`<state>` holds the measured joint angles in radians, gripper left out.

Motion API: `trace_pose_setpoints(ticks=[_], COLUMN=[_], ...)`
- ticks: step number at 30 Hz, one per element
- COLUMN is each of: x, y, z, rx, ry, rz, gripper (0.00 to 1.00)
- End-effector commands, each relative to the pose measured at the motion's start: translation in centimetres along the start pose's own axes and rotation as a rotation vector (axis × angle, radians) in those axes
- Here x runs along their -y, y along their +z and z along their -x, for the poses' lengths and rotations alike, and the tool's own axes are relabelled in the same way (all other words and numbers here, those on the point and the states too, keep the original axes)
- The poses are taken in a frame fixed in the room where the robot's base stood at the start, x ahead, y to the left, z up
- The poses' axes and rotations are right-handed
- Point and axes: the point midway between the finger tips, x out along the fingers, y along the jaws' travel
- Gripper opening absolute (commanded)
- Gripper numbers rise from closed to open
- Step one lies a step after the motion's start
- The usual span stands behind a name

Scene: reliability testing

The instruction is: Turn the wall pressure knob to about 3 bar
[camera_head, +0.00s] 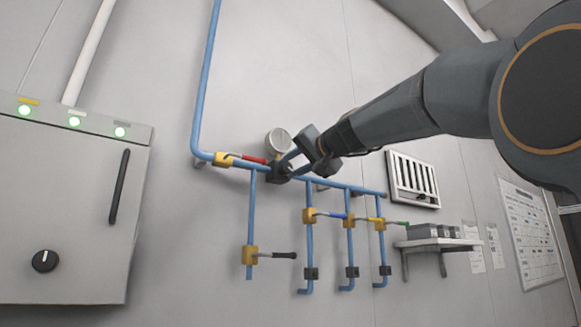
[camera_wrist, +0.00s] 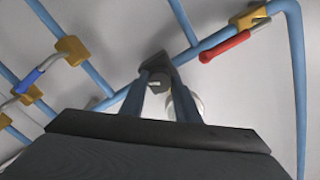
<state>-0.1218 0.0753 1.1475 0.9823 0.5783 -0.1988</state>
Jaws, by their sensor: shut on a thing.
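The pressure knob (camera_wrist: 158,86) sits on a dark regulator block (camera_head: 277,172) on the blue wall pipe. The knob is small and grey in the wrist view and lies between my fingers. My gripper (camera_wrist: 163,76) is shut on the knob; in the head view my gripper (camera_head: 287,164) reaches the block from the upper right and hides the knob. The round pressure gauge (camera_head: 278,140) stands just above the block. It also shows partly behind a finger in the wrist view (camera_wrist: 197,100). Its reading is too small to tell.
A red-handled valve (camera_head: 253,159) is just left of the regulator. A grey cabinet (camera_head: 70,215) is at left; a shelf (camera_head: 438,243) and a vent (camera_head: 413,180) are at right.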

Motion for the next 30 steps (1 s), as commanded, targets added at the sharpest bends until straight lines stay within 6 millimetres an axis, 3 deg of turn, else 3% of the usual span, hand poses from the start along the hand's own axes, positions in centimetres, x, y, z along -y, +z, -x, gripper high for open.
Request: trace_pose_setpoints(ticks=[2,3,6,17,30], x=[0.0,0.0,0.0,-0.1,-0.1], y=[0.1,0.1,0.1,0.0,0.1], z=[0.0,0.0,0.0,0.6,7.0], rx=[0.002,0.002,0.002,-0.001,0.000], ry=[0.000,0.000,0.000,0.000,0.000], rz=[0.000,0.000,0.000,0.001,0.001], gripper=[0.07,0.36,0.48,0.48,0.48])
